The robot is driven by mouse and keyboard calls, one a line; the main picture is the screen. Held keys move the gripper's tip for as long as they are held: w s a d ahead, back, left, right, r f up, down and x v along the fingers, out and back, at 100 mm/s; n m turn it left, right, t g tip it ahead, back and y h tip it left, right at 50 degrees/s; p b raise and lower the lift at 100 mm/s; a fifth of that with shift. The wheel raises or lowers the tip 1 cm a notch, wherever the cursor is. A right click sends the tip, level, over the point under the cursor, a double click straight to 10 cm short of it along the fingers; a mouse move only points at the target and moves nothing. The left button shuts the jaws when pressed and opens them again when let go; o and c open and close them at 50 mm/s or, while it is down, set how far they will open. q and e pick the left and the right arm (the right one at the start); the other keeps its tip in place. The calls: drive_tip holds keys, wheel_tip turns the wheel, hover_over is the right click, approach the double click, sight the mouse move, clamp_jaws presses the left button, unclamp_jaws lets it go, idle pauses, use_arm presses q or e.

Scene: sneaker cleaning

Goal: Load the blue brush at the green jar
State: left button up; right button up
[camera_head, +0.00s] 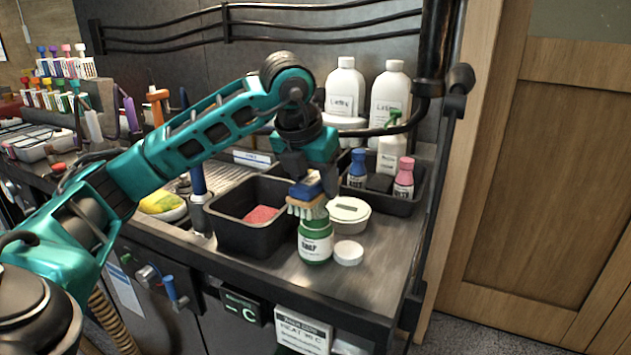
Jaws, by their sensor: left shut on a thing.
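The green jar (315,243) stands upright on the metal counter near its front right edge, with a white label. My left gripper (307,177) points down above the jar and is shut on the blue brush (305,190). The brush's pale bristles (307,209) face down at the jar's top. I cannot tell whether they touch or enter it, since they hide the jar's mouth. A white lid (348,252) lies on the counter right of the jar. My right gripper is not in view.
A black bin (237,239) with a pink sponge (262,214) stands left of the jar. A white round tub (349,214) is behind it to the right. A black tray (405,206) with bottles stands at the back. Free counter (375,265) lies to the right.

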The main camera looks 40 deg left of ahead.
sight(315, 176)
use_arm(q)
wheel_tip(315, 176, up, 2)
drive_tip(key=shift+p, duration=0.55)
wheel_tip(315, 176, up, 3)
drive_tip(key=shift+f+p, duration=0.1)
drive_tip(key=shift+p, duration=1.15)
